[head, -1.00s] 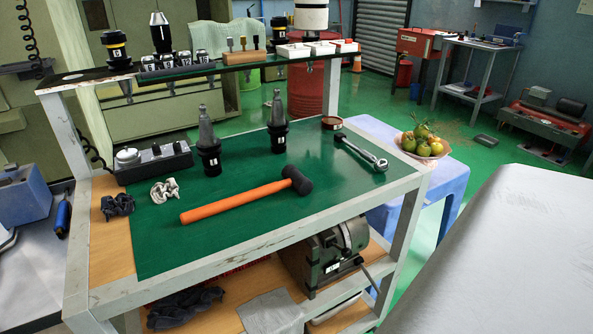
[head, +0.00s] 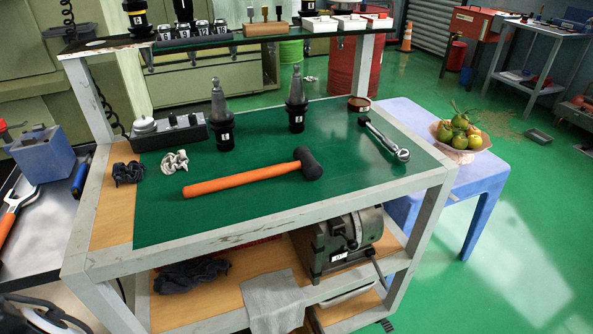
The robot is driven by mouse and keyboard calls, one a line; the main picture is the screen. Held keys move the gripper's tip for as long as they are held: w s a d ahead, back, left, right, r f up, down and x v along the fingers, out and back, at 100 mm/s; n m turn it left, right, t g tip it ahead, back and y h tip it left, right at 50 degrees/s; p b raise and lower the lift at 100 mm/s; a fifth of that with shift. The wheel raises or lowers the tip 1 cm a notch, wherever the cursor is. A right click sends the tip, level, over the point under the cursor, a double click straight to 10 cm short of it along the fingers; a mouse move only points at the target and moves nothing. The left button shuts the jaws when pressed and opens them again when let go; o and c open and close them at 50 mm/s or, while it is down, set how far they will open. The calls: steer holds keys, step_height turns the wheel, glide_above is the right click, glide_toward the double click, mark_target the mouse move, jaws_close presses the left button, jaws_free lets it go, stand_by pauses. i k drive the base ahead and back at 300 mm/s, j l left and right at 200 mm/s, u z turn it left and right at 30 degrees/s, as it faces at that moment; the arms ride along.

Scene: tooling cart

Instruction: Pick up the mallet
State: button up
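The mallet (head: 250,177) lies on its side on the green mat of the cart's upper worktop. Its orange handle (head: 232,182) points left and its black head (head: 308,164) is at the right. Nothing covers it. My gripper is not in view, and nothing touches the mallet in this view.
Two tool holders (head: 221,120) (head: 296,105) stand behind the mallet. A ratchet wrench (head: 384,139) lies to its right. The mat in front is clear. A raised shelf (head: 230,41) spans the back.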

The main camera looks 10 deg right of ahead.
mark_target(313, 170)
steer(key=l+u, duration=0.15)
steer(key=u, duration=0.3)
steer(key=l+u, duration=0.15)
steer(key=u, duration=0.25)
steer(key=l+u, duration=0.3)
steer(key=l, duration=0.15)
steer(key=k+l+u, duration=0.15)
steer(key=l+u, duration=0.15)
steer(key=l, duration=0.15)
steer(key=k+l, duration=0.1)
steer(key=l, duration=0.25)
steer(key=k+l+u, duration=0.1)
steer(key=l, duration=0.2)
steer(key=k+l, duration=0.1)
steer(key=l, duration=0.25)
steer(key=i+l, duration=0.1)
steer(key=l, duration=0.2)
steer(key=i+l, duration=0.1)
steer(key=l, duration=0.15)
steer(key=i+l, duration=0.1)
steer(key=l, duration=0.2)
steer(key=u, duration=0.05)
